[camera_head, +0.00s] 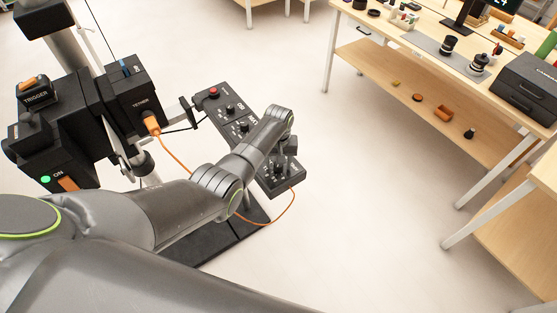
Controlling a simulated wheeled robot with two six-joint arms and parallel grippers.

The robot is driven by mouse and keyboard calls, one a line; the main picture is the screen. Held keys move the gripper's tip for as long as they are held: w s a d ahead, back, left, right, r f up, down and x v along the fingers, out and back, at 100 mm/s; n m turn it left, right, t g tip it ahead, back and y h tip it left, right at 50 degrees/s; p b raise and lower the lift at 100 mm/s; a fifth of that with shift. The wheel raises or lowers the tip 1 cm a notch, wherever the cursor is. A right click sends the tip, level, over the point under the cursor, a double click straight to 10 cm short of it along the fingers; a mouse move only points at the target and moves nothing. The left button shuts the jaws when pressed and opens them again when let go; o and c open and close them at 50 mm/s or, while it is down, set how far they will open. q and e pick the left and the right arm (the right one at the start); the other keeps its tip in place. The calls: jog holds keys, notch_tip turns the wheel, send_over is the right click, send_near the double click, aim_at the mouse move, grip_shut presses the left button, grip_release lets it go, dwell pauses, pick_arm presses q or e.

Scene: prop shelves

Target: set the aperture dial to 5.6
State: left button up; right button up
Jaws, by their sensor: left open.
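A black control panel (222,101) with a red button, several small dark dials and white lettering slants across the middle of the view. The lettering is too small to read, so I cannot tell which dial is the aperture dial or its setting. My left arm comes in from the left and crosses over the panel. My left gripper (279,168) is open at the panel's near right end, pointing down. My forearm and wrist hide part of the panel. I cannot tell whether the fingers surround or touch a dial. My right gripper is not in view.
Black boxes marked TRIGGER (37,94) and TENDER (140,103) stand at the left. An orange cable (177,160) loops from there past the panel. A wooden workbench (425,62) with lenses and a black case (528,88) stands at the right. Open floor lies between.

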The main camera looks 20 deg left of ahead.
pick_arm(q)
jog(key=shift+r, duration=0.45)
notch_tip(320, 180, up, 16)
jog(key=b, duration=0.1)
jog(key=shift+r, duration=0.25)
jog(key=shift+s+f, duration=0.1)
